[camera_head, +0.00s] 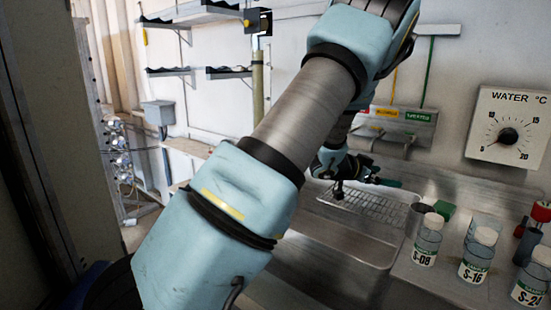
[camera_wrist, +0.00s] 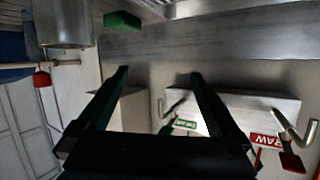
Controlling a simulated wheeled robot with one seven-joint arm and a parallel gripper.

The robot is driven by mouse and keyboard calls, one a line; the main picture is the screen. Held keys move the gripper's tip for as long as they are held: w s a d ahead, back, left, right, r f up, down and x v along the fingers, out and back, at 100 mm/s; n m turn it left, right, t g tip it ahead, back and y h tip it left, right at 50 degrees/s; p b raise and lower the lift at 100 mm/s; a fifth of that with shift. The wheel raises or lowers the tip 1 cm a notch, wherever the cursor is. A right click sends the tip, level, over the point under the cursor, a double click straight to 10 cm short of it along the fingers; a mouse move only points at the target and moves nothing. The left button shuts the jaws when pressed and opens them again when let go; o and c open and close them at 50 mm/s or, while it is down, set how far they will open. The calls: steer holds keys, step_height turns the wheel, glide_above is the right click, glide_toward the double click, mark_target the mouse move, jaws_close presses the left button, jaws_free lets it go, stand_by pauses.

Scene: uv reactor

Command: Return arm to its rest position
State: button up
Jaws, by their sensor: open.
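My arm reaches across the head view from the lower left to the top centre, then bends down to the sink. My gripper (camera_head: 378,182) hangs over the sink (camera_head: 330,238), small and partly behind the wrist. In the wrist view the two dark fingers of my gripper (camera_wrist: 158,74) stand apart with nothing between them. Below them the wrist view shows a metal surface, taps and a red RAW label (camera_wrist: 265,140).
Bottles S-08 (camera_head: 427,240), S-16 (camera_head: 478,256) and a third (camera_head: 530,278) stand on the right counter. A green block (camera_head: 444,209) lies behind them. The water dial (camera_head: 508,137) is on the wall. Shelves (camera_head: 195,14) hang at upper left.

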steer(key=w+a+n+t+y, duration=0.2)
steer(key=a+n+y, duration=0.25)
steer(key=a, duration=0.75)
steer(key=w+a+n+t+y, duration=0.15)
steer(key=a+n+y, duration=0.3)
steer(key=a, duration=0.75)
steer(key=s+a+n+g+y, duration=0.1)
steer(key=s+a+g, duration=0.1)
steer(key=s+a, duration=0.3)
steer(key=s+a+f+n+g+y, duration=0.1)
steer(key=s+a, duration=0.4)
steer(key=s, duration=0.5)
steer(key=s+a+f+n+g+y, duration=0.1)
steer(key=s+a+g, duration=0.3)
steer(key=s, duration=0.4)
steer(key=shift+s+a+n+y, duration=0.3)
steer(key=shift+a+n+y, duration=0.15)
steer(key=shift+n, duration=0.45)
steer(key=shift+f, duration=0.1)
steer(key=shift+c, duration=0.2)
